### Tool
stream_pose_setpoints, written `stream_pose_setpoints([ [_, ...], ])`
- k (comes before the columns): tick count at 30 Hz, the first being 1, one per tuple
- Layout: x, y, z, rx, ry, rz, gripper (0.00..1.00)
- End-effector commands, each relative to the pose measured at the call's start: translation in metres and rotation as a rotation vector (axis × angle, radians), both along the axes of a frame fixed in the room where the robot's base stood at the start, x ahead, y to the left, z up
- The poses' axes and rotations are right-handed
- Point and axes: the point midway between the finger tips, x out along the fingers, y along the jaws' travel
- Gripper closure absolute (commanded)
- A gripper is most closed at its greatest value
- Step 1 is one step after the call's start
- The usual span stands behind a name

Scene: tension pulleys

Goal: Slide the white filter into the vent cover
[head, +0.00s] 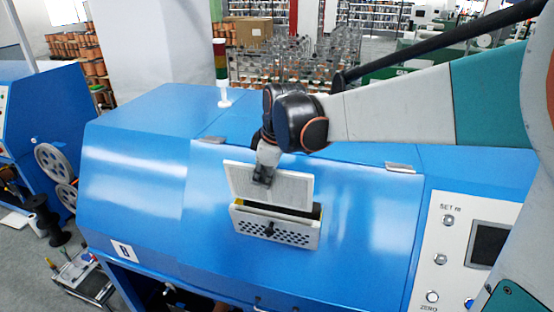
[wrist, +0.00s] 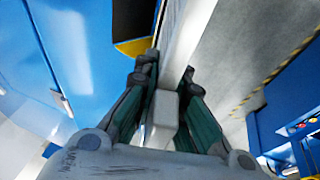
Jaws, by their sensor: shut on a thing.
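The white filter (head: 293,190) is a thin, pale rectangular panel, tilted slightly, just above the vent cover. The vent cover (head: 280,232) is a white perforated box on the blue machine's sloping front, with an open top and a dark knob on its face. My gripper (head: 262,180) is shut on the filter's left part. In the wrist view, the filter (wrist: 187,32) is seen nearly edge-on between the two fingers (wrist: 166,82). The filter's lower edge is close to the slot; I cannot tell whether it is inside. A yellow part shows at the slot's right end.
The blue machine (head: 140,165) fills the middle, with small metal hinges along its lid seam. A white control panel (head: 462,255) with buttons and a screen is at the right. The blue front around the vent is clear.

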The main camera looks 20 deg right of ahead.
Motion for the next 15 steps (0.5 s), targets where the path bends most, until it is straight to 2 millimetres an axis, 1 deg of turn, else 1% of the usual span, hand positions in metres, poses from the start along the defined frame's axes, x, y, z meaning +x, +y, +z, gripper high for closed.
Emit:
stream_pose_setpoints([
  [9, 0.003, -0.003, -0.028, -0.001, -0.001, 0.0, 1.0],
  [15, 0.007, -0.006, -0.043, 0.0, -0.001, -0.001, 1.0],
])
